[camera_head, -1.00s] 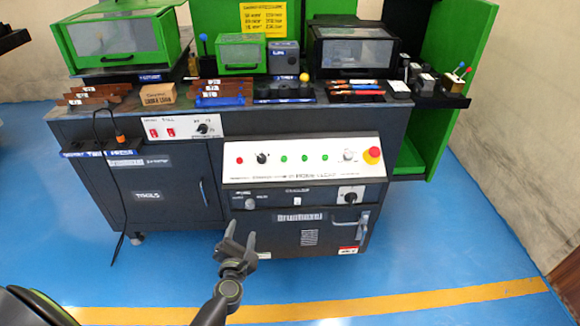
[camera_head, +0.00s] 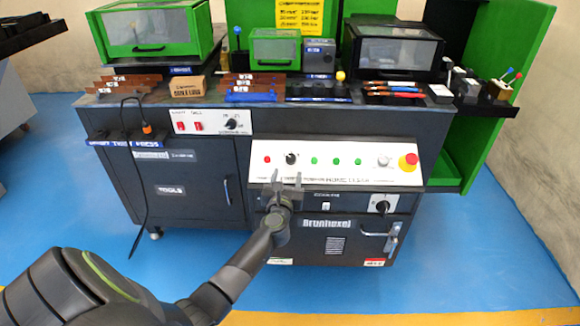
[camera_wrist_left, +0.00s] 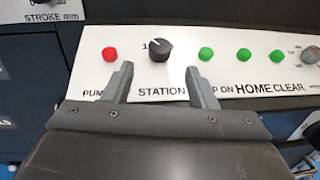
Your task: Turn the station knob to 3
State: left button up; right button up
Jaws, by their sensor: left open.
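The station knob (camera_head: 291,158) is a black round knob on the white control panel (camera_head: 345,174), between a red button and a green one. In the left wrist view the knob (camera_wrist_left: 159,49) sits above the printed word STATION, with a "1" at its upper left; its pointer mark leans to the upper left. My left gripper (camera_head: 287,178) is open and empty, just below and in front of the knob. In the left wrist view its two fingers (camera_wrist_left: 157,85) stand apart, one on each side below the knob, not touching it. My right gripper is not in view.
A red button (camera_wrist_left: 109,54) is left of the knob and green buttons (camera_wrist_left: 206,54) are right of it. A red emergency stop (camera_head: 408,161) is at the panel's right end. The bench top (camera_head: 340,100) above holds wood pieces, boxes and tools.

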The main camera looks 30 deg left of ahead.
aim_at(290, 162)
pick_arm(q)
jog(key=b+x, duration=0.1)
jog(key=x, duration=0.4)
jog(key=shift+w+f, duration=0.1)
jog(key=shift+w+a+b, duration=0.35)
jog(key=shift+w+a, duration=0.05)
jog(key=shift+w, duration=0.2)
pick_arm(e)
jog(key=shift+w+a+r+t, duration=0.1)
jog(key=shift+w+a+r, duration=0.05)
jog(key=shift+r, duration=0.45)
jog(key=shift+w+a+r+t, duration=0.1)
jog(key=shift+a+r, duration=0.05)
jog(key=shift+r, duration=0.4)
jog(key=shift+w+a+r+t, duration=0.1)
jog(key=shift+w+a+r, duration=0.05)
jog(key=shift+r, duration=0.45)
pick_arm(q)
jog(key=c, duration=1)
